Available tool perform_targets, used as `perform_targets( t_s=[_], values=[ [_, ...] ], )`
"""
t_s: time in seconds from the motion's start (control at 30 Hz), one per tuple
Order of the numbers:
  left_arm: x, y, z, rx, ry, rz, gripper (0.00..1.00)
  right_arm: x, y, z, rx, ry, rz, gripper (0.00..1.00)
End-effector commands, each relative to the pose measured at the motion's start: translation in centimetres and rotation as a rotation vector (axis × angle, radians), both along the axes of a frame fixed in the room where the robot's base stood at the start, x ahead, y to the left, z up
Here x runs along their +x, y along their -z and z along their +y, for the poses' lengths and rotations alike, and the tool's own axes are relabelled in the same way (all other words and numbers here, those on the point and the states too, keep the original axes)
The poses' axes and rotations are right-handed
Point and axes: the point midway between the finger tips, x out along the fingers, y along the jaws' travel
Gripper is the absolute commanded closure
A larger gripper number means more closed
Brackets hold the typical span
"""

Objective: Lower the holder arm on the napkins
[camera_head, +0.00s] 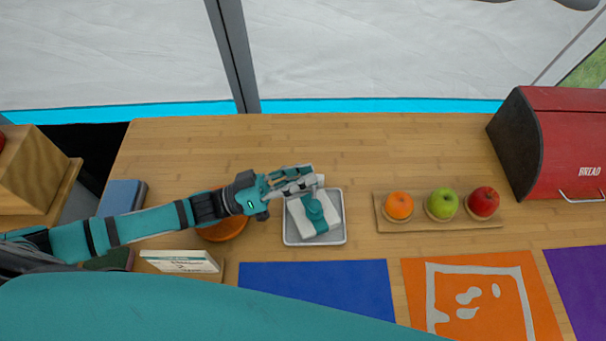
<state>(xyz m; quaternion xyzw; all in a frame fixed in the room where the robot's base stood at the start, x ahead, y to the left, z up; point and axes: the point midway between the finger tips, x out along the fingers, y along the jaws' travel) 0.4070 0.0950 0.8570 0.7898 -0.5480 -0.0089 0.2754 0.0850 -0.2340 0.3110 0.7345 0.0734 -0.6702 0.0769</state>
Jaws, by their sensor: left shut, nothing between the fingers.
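The napkin holder is a square grey tray (341,238) on the wooden counter, with a stack of white napkins (303,224) in it. The teal holder arm (317,212) shows over the middle of the napkins, its rounded end towards the front. From this high angle I cannot tell whether it touches them. My left gripper (318,181) reaches in from the left and is shut and empty. Its fingertips are above the back edge of the tray, close to the back end of the holder arm, which they partly hide. My right gripper is out of view.
A board (385,224) with an orange, a green apple and a red apple is right of the tray. A red bread box (560,150) stands far right. A brown round dish (222,231) is under my left wrist. Blue (315,285) and orange mats lie in front. The counter behind is clear.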

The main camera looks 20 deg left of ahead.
Motion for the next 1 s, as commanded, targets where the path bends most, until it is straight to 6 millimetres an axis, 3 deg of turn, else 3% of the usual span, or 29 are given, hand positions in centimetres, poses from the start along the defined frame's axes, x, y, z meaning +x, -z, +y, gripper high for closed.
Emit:
perform_targets(
  t_s=[0.37,0.67,0.7,0.73,1.0],
  values=[
    [0.0,-0.5,-0.1,0.0,0.0,0.002,1.0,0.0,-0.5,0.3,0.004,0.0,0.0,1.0],
    [0.4,-5.1,-0.7,-0.002,-0.005,-0.001,1.0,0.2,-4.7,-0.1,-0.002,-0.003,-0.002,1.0],
    [0.2,-3.4,0.3,0.005,-0.008,0.005,1.0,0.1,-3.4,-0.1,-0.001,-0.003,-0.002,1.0],
    [0.0,-3.0,0.9,0.006,-0.007,0.005,1.0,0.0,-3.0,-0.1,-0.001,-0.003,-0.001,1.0],
    [-1.3,-1.3,5.9,0.003,-0.006,0.004,1.0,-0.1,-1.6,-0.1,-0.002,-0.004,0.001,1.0]
  ],
)
